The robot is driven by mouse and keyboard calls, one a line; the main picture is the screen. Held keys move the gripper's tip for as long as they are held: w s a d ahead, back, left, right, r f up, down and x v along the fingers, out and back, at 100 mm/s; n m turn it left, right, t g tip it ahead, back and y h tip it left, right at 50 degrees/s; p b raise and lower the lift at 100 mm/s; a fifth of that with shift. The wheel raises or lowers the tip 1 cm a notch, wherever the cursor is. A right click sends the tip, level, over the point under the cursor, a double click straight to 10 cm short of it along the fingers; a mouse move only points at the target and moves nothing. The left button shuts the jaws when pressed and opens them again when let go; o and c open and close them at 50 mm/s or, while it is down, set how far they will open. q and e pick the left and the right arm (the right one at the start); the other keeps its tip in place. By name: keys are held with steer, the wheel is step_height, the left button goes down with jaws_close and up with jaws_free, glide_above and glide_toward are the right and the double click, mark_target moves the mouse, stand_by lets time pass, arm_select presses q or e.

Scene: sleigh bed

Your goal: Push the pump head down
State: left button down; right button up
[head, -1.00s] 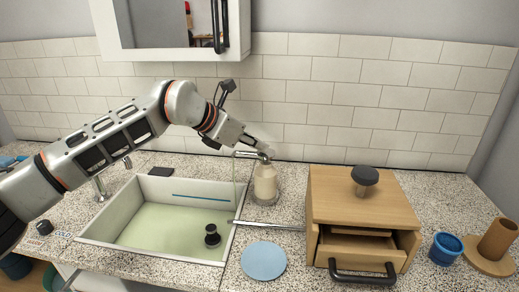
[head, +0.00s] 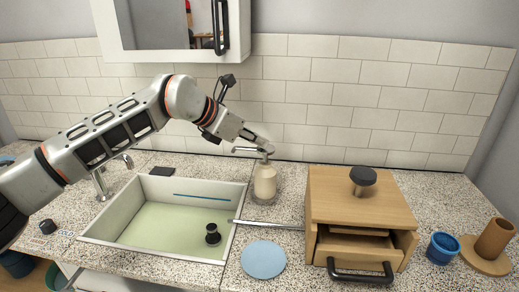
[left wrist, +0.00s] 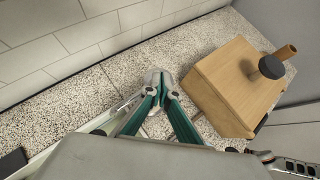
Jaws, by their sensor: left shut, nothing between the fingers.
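The soap dispenser (head: 265,181) is a cream bottle standing upright on the counter, just right of the sink. Its pump head (head: 243,149) has a grey spout pointing left over the sink's edge. My left gripper (head: 268,147) is shut and empty, its fingertips right at the top of the pump head. I cannot tell whether they touch it. In the left wrist view the closed green fingers (left wrist: 160,80) point at the counter, and the fingers and gripper body hide most of the dispenser.
The sink (head: 150,225) lies left of the dispenser, with a black plug (head: 212,235) in it. A wooden drawer box (head: 355,205) stands to the right, its drawer partly open. A blue disc (head: 263,260) lies in front. The tiled wall (head: 340,80) is behind.

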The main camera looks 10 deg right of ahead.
mark_target(258, 149)
arm_select(q)
steer(key=shift+r+p, duration=1.65)
steer(key=shift+r, duration=1.8)
arm_select(e)
steer(key=shift+t, duration=0.3)
steer(key=r, duration=0.1)
steer(key=w+r, duration=0.1)
steer(key=r, duration=0.3)
steer(key=shift+w, duration=0.35)
arm_select(q)
steer(key=shift+f, duration=0.1)
